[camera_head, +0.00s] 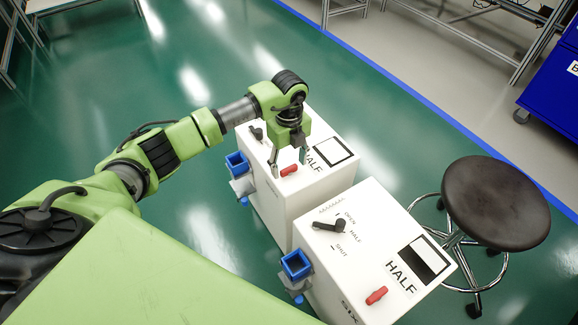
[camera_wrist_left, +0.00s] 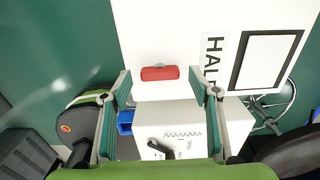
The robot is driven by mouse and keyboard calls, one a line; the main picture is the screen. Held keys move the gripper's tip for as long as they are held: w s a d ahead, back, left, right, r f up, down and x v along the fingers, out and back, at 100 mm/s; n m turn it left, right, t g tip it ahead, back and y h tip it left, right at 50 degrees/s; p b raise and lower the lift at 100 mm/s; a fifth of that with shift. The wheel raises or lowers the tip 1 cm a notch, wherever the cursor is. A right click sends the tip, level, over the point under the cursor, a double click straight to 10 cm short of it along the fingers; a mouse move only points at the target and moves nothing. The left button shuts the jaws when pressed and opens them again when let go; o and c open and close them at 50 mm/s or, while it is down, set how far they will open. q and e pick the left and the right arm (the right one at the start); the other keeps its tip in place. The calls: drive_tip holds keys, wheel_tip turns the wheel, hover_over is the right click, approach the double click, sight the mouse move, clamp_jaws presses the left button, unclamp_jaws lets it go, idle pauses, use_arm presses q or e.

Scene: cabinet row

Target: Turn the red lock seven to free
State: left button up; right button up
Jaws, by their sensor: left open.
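The red lock (camera_head: 289,170) is a small red bar on the white top of the farther cabinet (camera_head: 332,178). I cannot read that cabinet's number. My left gripper (camera_head: 288,160) is open above it, with its fingers pointing down to either side of the lock. In the left wrist view the red lock (camera_wrist_left: 160,73) lies crosswise, just ahead of the gap between the fingertips (camera_wrist_left: 160,88). I see no contact with it. The word HALF and a framed panel (camera_wrist_left: 268,62) are beside the lock. My right gripper is not in view.
The nearer cabinet (camera_head: 350,265), marked SIX, has its own red lock (camera_head: 376,295) and a black handle (camera_head: 329,225). Blue-rimmed holders (camera_head: 296,264) stick out at the cabinets' left sides. A round stool (camera_head: 496,203) stands at the right. The green floor at left is clear.

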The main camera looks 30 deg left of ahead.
use_arm(q)
drive_tip(key=shift+f, duration=0.4)
drive_tip(key=c, duration=1.1)
drive_tip(key=shift+c, duration=0.2)
